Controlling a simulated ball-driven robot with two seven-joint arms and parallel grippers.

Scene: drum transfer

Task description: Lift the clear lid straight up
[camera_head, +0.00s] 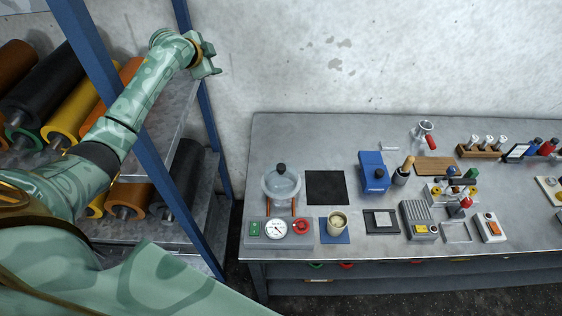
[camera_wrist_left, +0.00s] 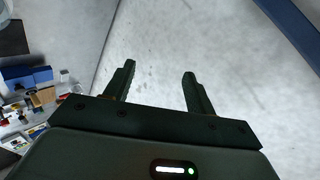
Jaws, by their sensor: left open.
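The clear lid (camera_head: 284,181) is a domed, see-through cover with a black knob (camera_head: 281,168) on top. In the head view it sits on a round vessel at the left end of the grey table. My left gripper (camera_head: 215,60) is raised high near the shelf post, well above and to the left of the lid. In the left wrist view its two fingers (camera_wrist_left: 159,88) are apart with nothing between them. My right gripper is in neither view.
The lid's apparatus has a front panel with a gauge (camera_head: 276,229) and a red knob (camera_head: 301,226). A black square mat (camera_head: 326,187) lies bare to its right. A beige cup (camera_head: 337,222) stands in front. A blue-posted rack (camera_head: 150,150) of rolls stands left.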

